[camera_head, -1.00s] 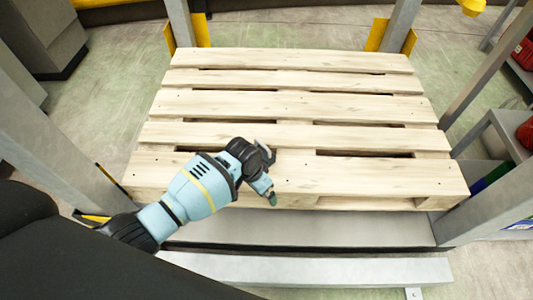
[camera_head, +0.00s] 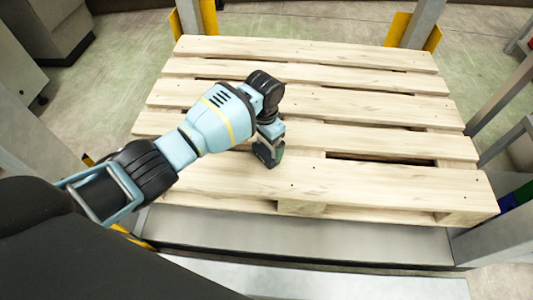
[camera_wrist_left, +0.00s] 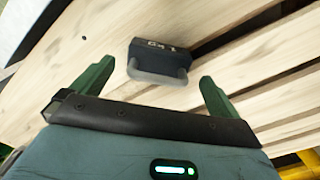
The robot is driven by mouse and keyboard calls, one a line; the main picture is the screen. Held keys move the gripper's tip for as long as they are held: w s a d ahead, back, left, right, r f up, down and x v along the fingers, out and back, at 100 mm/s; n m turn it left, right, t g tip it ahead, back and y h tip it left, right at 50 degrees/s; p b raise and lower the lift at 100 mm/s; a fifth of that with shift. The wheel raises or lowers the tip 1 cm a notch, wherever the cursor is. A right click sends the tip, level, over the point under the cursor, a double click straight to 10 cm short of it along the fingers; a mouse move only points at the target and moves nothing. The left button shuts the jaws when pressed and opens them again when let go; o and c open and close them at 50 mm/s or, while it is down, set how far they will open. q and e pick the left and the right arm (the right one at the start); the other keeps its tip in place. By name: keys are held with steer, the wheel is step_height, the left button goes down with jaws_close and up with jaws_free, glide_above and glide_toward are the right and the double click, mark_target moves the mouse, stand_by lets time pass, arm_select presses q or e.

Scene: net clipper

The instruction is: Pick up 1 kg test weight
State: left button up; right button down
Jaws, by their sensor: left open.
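The 1 kg test weight (camera_wrist_left: 158,52) is a dark block with "1 kg" lettering, upside down in the left wrist view, and a grey lower part facing my gripper. It rests on the pale wooden slats, ahead of and roughly between my two green fingertips. My left gripper (camera_wrist_left: 154,84) is open, with the fingers wide apart and nothing between them. In the head view my left gripper (camera_head: 268,154) hangs over the near left part of the pallet. I cannot make out the weight in that view. My right gripper is in neither view.
The wooden pallet (camera_head: 400,185) has several slats with dark gaps between them. Its right half is bare. Grey posts (camera_head: 188,16) with yellow guards stand behind it, and a grey ledge (camera_head: 330,238) runs along its near side.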

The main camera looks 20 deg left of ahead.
mark_target(266, 149)
arm_select(q)
steer(key=shift+f, duration=0.45)
step_height(266, 149, down, 4)
steer(key=shift+w+d+r+b, duration=0.1)
steer(key=shift+r+b, duration=0.05)
steer(key=shift+b, duration=1.05)
steer(key=shift+f, duration=0.45)
steer(key=shift+r, duration=0.1)
steer(key=c, duration=1.6)
steer(key=shift+w+r, duration=0.1)
steer(key=shift+c, duration=0.5)
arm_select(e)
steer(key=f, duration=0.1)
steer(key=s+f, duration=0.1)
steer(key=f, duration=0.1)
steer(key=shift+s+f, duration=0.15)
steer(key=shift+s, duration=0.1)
